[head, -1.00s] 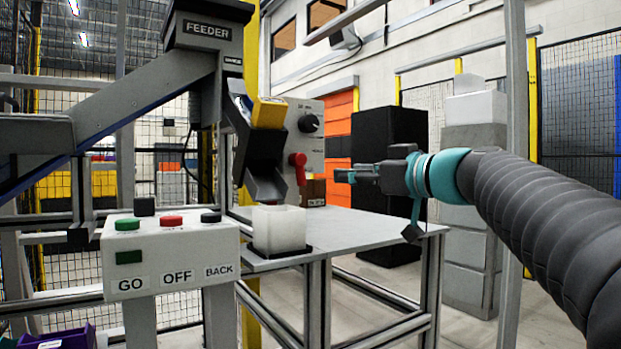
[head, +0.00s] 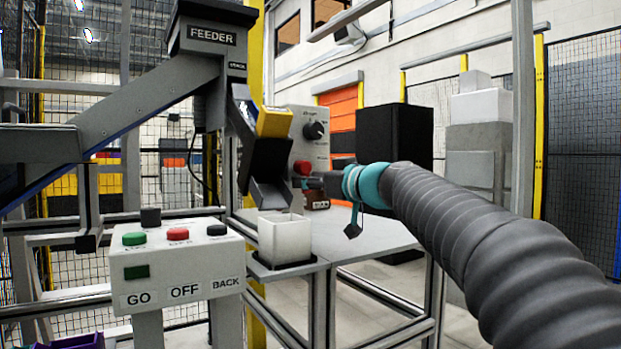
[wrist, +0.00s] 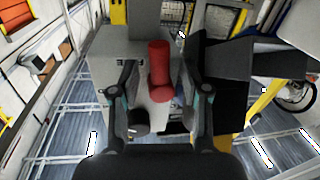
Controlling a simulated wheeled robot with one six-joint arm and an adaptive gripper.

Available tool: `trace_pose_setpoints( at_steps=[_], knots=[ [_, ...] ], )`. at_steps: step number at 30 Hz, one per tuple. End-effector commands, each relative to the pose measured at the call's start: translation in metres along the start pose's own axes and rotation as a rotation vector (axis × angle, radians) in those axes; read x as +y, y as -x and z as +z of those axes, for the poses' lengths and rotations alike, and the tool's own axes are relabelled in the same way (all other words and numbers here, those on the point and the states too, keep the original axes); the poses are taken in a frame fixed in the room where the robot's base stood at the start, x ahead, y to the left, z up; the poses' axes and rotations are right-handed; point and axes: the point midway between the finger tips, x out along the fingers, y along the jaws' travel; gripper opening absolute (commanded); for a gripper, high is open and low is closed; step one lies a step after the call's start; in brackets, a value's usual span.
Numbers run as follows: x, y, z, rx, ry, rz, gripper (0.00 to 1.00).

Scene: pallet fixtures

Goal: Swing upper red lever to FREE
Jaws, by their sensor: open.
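The red lever (head: 302,167) is on the grey control panel (head: 306,128), below a black knob (head: 315,130). In the head view its lower part is partly hidden by my gripper (head: 310,183). In the wrist view the red lever (wrist: 160,68) lies between the two spread fingers of my gripper (wrist: 160,88), with visible gaps on both sides. My gripper is open and holds nothing. I cannot tell whether a finger touches the lever. The panel's lettering is too small to read.
The feeder chute (head: 262,165) is close to the left of the lever. A white bin (head: 284,238) stands below it on the grey table (head: 375,238). A button box (head: 180,262) is at front left. A brown block (head: 318,195) sits below the lever. The table's right part is clear.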

Motion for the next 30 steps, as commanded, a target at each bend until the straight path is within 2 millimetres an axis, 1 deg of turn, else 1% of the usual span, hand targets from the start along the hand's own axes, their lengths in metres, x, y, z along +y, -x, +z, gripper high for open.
trace_pose_setpoints(
  at_steps=[7,8,9,11,12,13,20,24,30],
  knots=[
    [-0.0001,-0.0005,0.0003,0.000,0.000,0.000,0.47],
    [-0.0001,-0.0005,0.0003,0.000,0.000,0.000,0.39],
    [-0.0001,-0.0004,0.0002,0.000,0.000,0.000,0.29],
    [-0.0001,-0.0004,0.0002,0.000,0.000,0.000,0.14],
    [-0.0001,-0.0003,0.0002,0.000,0.000,0.000,0.04],
    [-0.0001,-0.0003,0.0003,0.000,0.000,0.000,0.00],
    [-0.0009,-0.0005,0.0029,0.003,-0.014,0.000,0.00],
    [-0.0029,-0.0008,0.0059,0.013,-0.070,0.000,0.00],
    [-0.0047,-0.0009,0.0025,0.024,-0.145,0.002,0.00]
  ],
)
